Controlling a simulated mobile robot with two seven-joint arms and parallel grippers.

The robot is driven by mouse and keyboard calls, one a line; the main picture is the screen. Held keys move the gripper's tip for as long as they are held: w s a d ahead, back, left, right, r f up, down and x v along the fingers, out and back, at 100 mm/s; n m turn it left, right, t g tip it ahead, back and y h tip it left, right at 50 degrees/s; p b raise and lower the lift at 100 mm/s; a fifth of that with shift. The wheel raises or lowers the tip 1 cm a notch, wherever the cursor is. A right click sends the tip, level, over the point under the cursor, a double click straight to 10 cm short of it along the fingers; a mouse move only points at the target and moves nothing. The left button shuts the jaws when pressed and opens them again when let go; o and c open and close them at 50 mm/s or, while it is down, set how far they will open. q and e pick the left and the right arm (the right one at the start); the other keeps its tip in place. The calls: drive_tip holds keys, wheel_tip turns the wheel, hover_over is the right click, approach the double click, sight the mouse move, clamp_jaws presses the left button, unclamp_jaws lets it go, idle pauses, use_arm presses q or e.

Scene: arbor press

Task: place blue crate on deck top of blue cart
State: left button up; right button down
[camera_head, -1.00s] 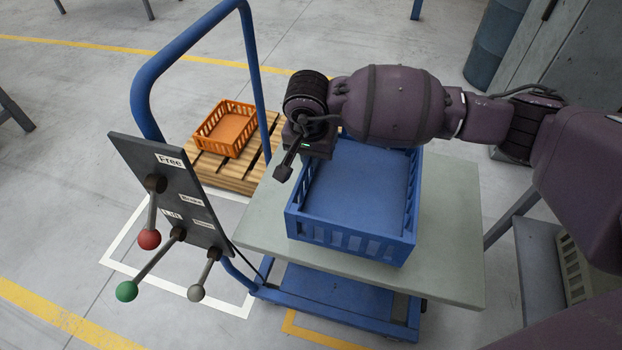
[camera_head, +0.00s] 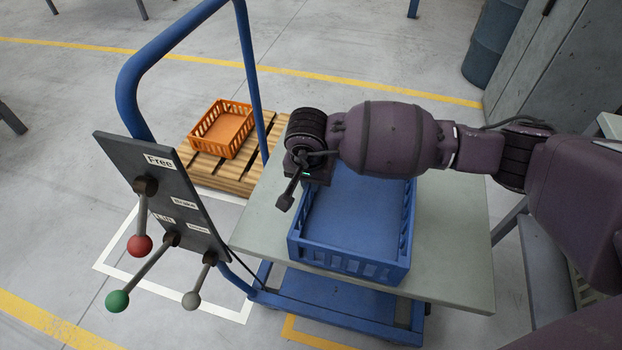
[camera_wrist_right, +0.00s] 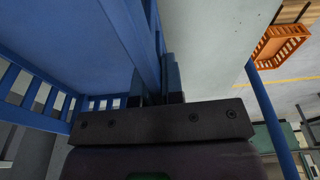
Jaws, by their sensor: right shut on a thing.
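The blue crate (camera_head: 352,218) is an open slatted box, over or on the grey deck top (camera_head: 455,250) of the blue cart (camera_head: 340,312). I cannot tell whether its base touches the deck. My right gripper (camera_head: 293,190) is at the crate's left side. In the right wrist view my right gripper (camera_wrist_right: 160,90) is shut on the wall of the blue crate (camera_wrist_right: 75,45). The right arm hides the crate's far side. My left gripper is not in view.
A panel with several knobbed levers (camera_head: 165,200) stands left of the deck beside the cart's blue handle (camera_head: 125,85). An orange crate (camera_head: 222,130) sits on a wooden pallet (camera_head: 235,175) behind. A blue drum (camera_head: 495,45) stands at the back right.

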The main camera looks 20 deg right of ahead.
drive_tip(key=shift+f, duration=0.1)
drive_tip(key=c, duration=1.3)
unclamp_jaws()
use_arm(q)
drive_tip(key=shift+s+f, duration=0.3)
use_arm(e)
drive_tip(key=shift+o, duration=0.3)
drive_tip(key=shift+r, duration=0.4)
drive_tip(key=r, duration=0.2)
drive_tip(key=r+p, duration=0.1)
drive_tip(key=r, duration=0.1)
drive_tip(key=shift+s+a+r, duration=0.2)
drive_tip(key=shift+r, duration=0.05)
drive_tip(key=r, duration=0.1)
drive_tip(key=r+p, duration=0.1)
drive_tip(key=r, duration=0.3)
drive_tip(key=shift+s+a+r+p, duration=0.2)
drive_tip(key=shift+s+p, duration=0.2)
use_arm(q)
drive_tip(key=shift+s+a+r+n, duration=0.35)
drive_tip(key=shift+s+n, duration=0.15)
use_arm(e)
drive_tip(key=shift+s+a+r, duration=0.1)
drive_tip(key=shift+s+r, duration=0.05)
drive_tip(key=shift+r, duration=0.55)
